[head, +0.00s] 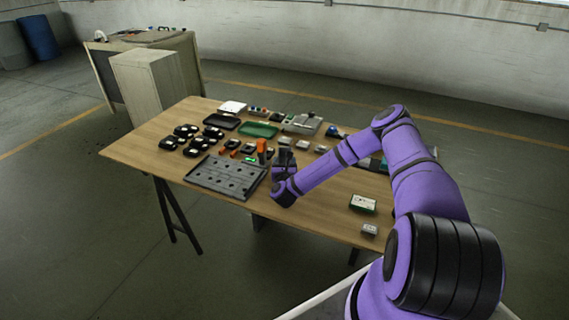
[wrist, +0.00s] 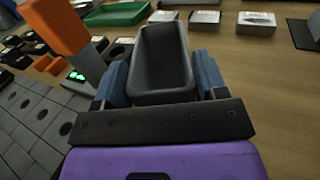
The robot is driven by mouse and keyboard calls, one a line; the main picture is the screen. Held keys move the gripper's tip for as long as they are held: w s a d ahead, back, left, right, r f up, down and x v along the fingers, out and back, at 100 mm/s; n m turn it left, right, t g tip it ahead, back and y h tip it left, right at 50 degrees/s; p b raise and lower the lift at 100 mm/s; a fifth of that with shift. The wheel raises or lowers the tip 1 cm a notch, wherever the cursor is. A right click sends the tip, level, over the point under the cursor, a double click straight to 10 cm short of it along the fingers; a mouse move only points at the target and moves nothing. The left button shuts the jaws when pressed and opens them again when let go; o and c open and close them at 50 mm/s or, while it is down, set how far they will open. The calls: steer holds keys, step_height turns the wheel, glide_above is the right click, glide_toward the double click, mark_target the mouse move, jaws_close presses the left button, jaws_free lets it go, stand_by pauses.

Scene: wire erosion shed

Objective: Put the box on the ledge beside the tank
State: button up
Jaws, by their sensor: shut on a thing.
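My gripper (head: 283,171) is over the wooden table, just right of the grey tray with round holes. In the wrist view its two blue fingers are shut on a dark grey open-topped box (wrist: 163,60), which looks empty inside. The box is small and partly hidden in the head view. No thing is clearly a tank; a large beige cabinet (head: 190,62) with items on top stands at the back left. A lower beige block (head: 150,85) stands against it, with a flat top; I cannot tell whether this is the ledge.
The grey holed tray (head: 222,178) and an orange upright piece (head: 262,147) are close left of my gripper; the orange piece (wrist: 58,25) also shows in the wrist view. A green tray (head: 258,130), black parts and small boxes crowd the wooden table (head: 130,150).

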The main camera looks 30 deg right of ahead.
steer(key=shift+f, duration=0.1)
steer(key=o, duration=1)
